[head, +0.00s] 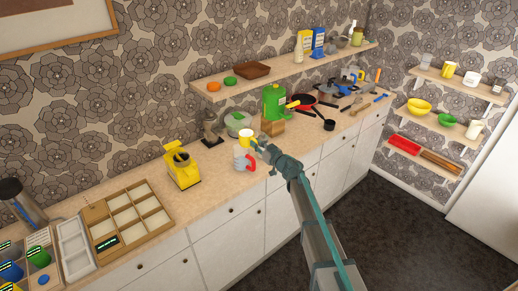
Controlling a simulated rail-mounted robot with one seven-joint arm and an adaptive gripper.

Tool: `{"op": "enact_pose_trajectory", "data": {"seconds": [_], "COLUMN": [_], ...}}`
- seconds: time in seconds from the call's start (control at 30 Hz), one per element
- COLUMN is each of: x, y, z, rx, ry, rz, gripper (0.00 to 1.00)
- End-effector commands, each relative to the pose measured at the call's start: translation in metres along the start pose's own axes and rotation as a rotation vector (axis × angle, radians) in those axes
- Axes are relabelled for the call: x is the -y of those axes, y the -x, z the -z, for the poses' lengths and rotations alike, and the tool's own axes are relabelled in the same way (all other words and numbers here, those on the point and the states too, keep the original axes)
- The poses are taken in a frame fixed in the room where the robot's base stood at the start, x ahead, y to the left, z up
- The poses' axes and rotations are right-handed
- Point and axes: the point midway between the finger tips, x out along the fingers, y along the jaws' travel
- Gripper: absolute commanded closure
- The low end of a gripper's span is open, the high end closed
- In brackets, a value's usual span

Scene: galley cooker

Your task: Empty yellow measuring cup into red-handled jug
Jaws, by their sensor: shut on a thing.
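The yellow measuring cup (246,134) is in the middle of the head view, above the counter, with a pale inside. My gripper (258,146) reaches in from the lower right and is shut on the cup at its right side. The jug (240,155) is pale with a red handle (247,165). It stands on the counter just below the cup in the picture, and the cup and gripper partly cover it. The cup looks roughly upright. I cannot tell what is in the cup or the jug, or the exact gap between them.
A yellow machine (182,168) and a dark stand (211,130) are left of the jug. Behind are a lidded pot (238,121), a wooden block (272,127) and a green canister (274,101). A red pan (302,102) is right.

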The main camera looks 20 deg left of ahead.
Motion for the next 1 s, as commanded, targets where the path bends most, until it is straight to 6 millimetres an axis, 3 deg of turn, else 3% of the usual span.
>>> {"op": "enact_pose_trajectory", "data": {"seconds": [0.23, 1.0], "x": [-0.0016, -0.0035], "y": [0.0009, 0.0012], "z": [0.006, 0.01], "rx": [-0.001, -0.002], "ry": [0.174, 0.368], "rz": [0.005, 0.005], "gripper": [1.0, 1.0]}}
